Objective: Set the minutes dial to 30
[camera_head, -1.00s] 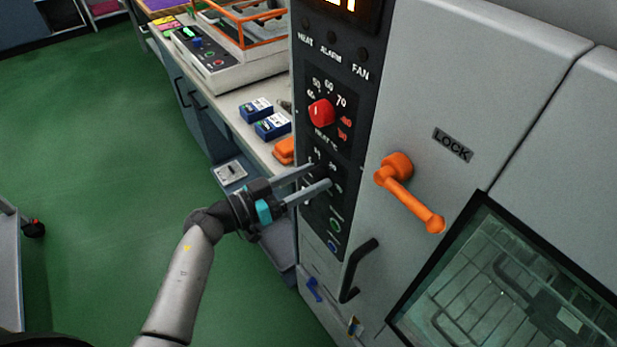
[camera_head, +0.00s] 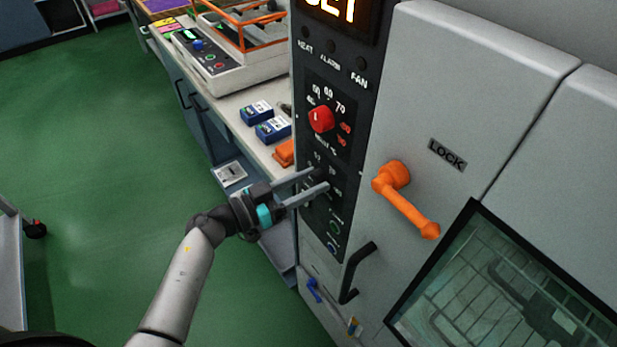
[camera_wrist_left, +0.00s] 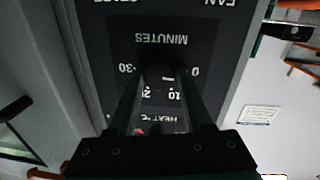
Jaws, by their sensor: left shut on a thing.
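The black minutes dial (camera_wrist_left: 158,72) sits on the dark control panel (camera_head: 349,205), below the red heat knob (camera_head: 320,119). My left gripper (camera_head: 320,178) reaches in from the left and is shut on the minutes dial. In the left wrist view the panel appears upside down, with the MINUTES label above the dial and marks 0, 10, 20 and 30 around it. The fingers (camera_wrist_left: 160,88) cover part of the dial and the 20. A short white line shows on the dial, but I cannot tell surely which mark it points at. My right gripper is not in view.
An orange door handle (camera_head: 405,199) under the LOCK label and a black pull handle (camera_head: 357,272) stick out right of the panel. A lit display (camera_head: 333,10) tops the panel, partly cut off. A bench with blue boxes (camera_head: 272,130) stands behind; green floor is open left.

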